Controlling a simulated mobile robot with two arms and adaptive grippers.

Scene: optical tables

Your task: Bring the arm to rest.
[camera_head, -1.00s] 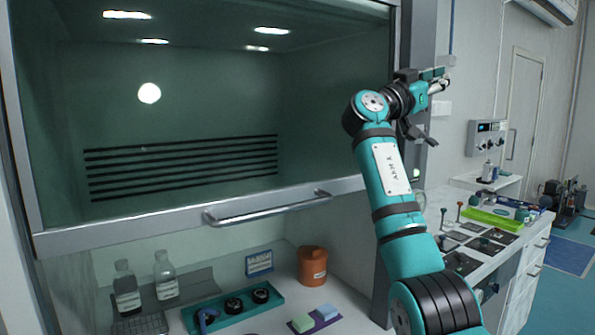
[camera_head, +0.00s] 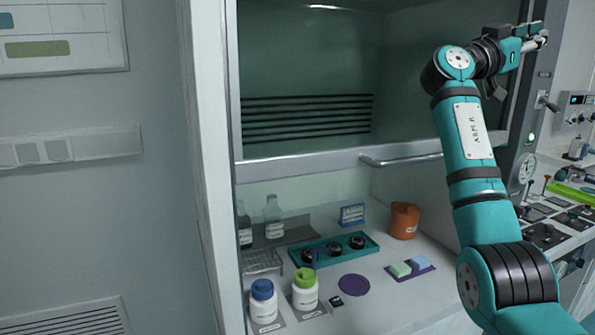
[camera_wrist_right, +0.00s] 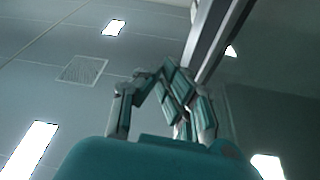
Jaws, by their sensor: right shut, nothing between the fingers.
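My right arm, teal and black, rises along the right side of the head view. My right gripper (camera_head: 540,40) is at its top, high up in front of the fume hood's right frame and pointing right. In the right wrist view the jointed teal and grey fingers (camera_wrist_right: 180,85) are folded together, shut and empty, against the ceiling. My left gripper is not in view.
The fume hood's sash handle (camera_head: 400,159) is left of my arm. Inside stand a blue-capped jar (camera_head: 263,304), a green-capped jar (camera_head: 305,291), a teal tray (camera_head: 308,260) and an orange container (camera_head: 404,221). A side bench (camera_head: 545,259) is at right.

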